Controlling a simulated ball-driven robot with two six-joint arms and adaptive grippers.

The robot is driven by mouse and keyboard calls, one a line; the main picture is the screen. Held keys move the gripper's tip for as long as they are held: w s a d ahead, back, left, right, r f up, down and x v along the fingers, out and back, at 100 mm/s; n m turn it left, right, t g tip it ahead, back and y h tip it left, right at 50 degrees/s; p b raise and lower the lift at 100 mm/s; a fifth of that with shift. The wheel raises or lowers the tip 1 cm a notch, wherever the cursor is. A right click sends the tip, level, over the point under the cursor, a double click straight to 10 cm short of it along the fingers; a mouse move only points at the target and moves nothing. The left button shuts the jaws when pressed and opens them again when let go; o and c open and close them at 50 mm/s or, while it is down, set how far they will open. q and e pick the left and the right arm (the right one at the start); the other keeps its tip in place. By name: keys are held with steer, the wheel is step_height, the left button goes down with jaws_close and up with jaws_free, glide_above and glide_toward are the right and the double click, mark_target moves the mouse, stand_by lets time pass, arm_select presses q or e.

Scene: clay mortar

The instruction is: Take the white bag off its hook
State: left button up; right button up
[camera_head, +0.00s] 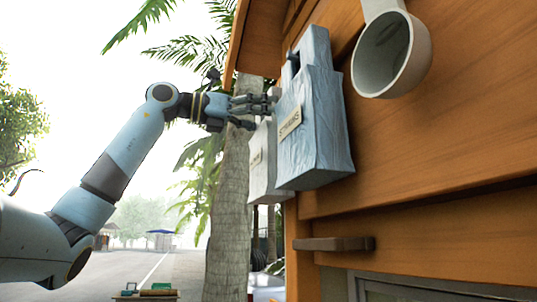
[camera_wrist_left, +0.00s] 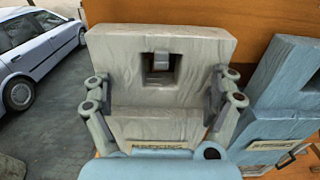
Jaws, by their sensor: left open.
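The white bag (camera_head: 262,165) hangs on the wooden wall, mostly behind a blue bag (camera_head: 311,110) in the head view. In the left wrist view the white bag (camera_wrist_left: 162,55) fills the middle, with a label low on its front and a square hole near its top. Its hook (camera_wrist_left: 161,60) shows in that hole. My left gripper (camera_head: 262,108) is open in front of the upper part of the white bag. In the wrist view its fingers (camera_wrist_left: 165,100) stand apart at the bag's left and right sides. Whether they touch it I cannot tell. My right gripper is not in view.
The blue bag (camera_wrist_left: 290,95) hangs close to the right of the white one in the wrist view. A white cup-like holder (camera_head: 395,55) juts from the wooden wall (camera_head: 440,130). A short wooden bar (camera_head: 335,244) sticks out lower down.

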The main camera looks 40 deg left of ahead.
arm_select(q)
steer(key=shift+x, duration=1)
steer(key=shift+s+a, duration=0.1)
steer(key=shift+s, duration=0.1)
steer(key=shift+c, duration=0.7)
steer(key=c, duration=1.1)
